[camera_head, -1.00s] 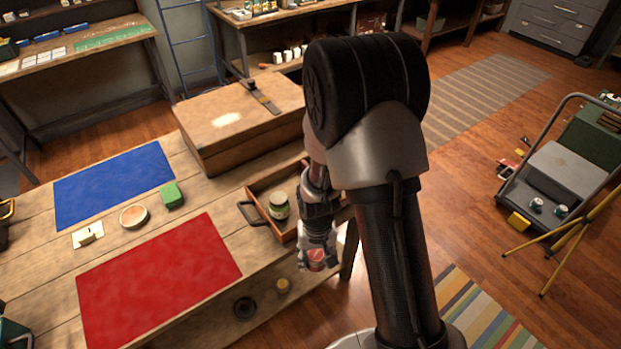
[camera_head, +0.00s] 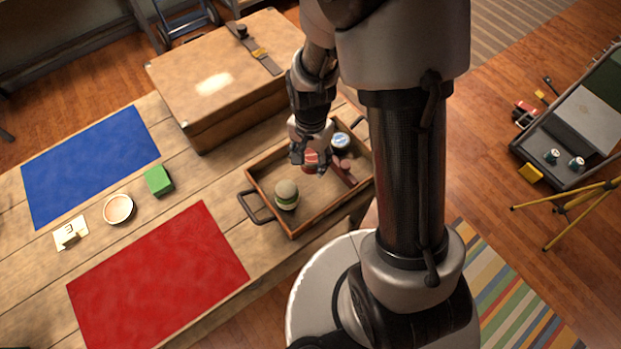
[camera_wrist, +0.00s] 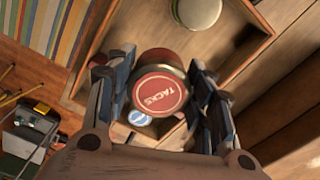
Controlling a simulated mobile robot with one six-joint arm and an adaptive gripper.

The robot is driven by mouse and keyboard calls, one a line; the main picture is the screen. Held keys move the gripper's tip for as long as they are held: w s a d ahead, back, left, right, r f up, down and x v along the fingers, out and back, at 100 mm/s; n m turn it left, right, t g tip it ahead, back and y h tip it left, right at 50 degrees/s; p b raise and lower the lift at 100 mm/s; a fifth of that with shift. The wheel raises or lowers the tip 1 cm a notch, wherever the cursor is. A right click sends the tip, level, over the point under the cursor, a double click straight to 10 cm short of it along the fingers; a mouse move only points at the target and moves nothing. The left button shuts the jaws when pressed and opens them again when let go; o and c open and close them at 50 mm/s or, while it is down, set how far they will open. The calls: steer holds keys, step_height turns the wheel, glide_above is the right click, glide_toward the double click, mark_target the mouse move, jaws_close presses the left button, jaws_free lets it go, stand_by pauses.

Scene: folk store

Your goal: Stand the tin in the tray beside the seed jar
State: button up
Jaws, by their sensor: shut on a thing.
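The red-topped tin (camera_head: 312,160) is held by my gripper (camera_head: 311,164) over the tray. In the wrist view its round red lid, marked TACKS (camera_wrist: 160,93), shows upright between the two fingers of my gripper (camera_wrist: 158,82). The wooden tray (camera_head: 323,219) lies on the table. A jar with a pale lid and green band (camera_head: 286,194), apparently the seed jar, stands in the tray's left front part; its lid also shows in the wrist view (camera_wrist: 196,11). The tin is behind and right of this jar, apart from it. I cannot tell its height above the tray floor.
A blue-and-white-lidded container (camera_head: 340,142) stands in the tray's back right, with a dark red strip (camera_head: 343,172) near it. A wooden chest (camera_head: 215,85) stands close behind the tray. The tray's handle (camera_head: 255,207) sticks out left. The tray's front middle looks clear.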

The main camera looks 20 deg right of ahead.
mark_target(310, 187)
step_height(310, 187, down, 12)
steer(key=b, duration=0.3)
steer(key=shift+w, duration=0.1)
steer(key=shift+f, duration=0.1)
steer(key=shift+f, duration=0.15)
steer(key=o, duration=1.1)
steer(key=shift+r, duration=0.2)
